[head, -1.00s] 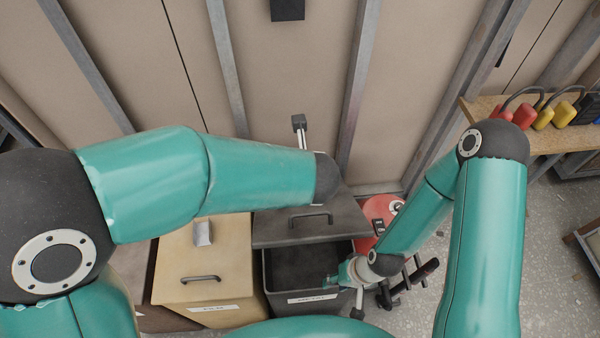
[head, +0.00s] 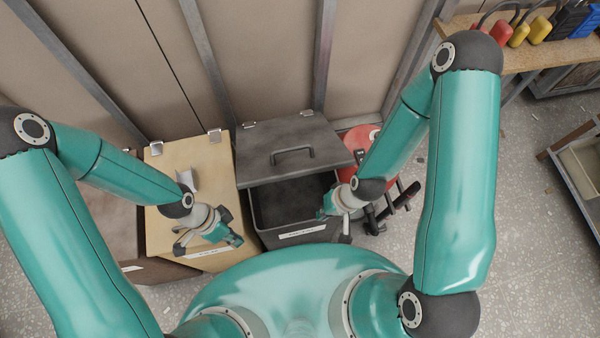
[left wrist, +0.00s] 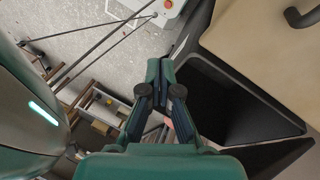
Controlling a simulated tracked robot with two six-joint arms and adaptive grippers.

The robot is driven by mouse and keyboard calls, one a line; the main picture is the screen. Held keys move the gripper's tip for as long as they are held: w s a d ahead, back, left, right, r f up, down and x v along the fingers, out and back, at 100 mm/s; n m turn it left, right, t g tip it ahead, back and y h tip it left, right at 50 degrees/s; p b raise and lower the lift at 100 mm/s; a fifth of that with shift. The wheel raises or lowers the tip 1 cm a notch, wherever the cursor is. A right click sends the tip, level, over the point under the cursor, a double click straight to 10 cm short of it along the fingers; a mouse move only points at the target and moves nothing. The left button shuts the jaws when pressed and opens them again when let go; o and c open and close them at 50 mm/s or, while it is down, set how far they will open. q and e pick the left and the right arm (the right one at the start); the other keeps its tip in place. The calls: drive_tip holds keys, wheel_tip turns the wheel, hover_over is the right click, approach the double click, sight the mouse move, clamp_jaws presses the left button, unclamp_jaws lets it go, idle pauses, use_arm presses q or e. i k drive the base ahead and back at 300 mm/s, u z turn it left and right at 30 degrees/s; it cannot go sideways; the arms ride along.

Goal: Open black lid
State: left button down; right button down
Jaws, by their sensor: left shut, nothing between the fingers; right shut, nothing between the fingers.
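The black lid (head: 270,141) is hinged at the back of the black bin and stands raised at a tilt, with its handle (head: 293,155) on top. The bin's dark inside shows below it, above the labelled front rim (head: 301,231). My left gripper (head: 234,238) is shut and empty over the front of the tan bin, left of the black bin and apart from the lid. Its shut fingers also show in the left wrist view (left wrist: 160,75). My right gripper (head: 334,227) is shut and empty at the black bin's front right corner, below the lid.
The tan lid (head: 160,175) is down, with a small grey object (head: 187,180) on it. A red round object (head: 358,140) stands right of the black bin. A wooden shelf (head: 520,62) with red, yellow and blue items is at the upper right.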

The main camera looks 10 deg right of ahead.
sight(285, 136)
drive_tip(key=u, duration=0.3)
drive_tip(key=k, duration=1.35)
drive_tip(key=z, duration=0.3)
drive_tip(key=i, duration=1)
drive_tip(key=z, duration=0.05)
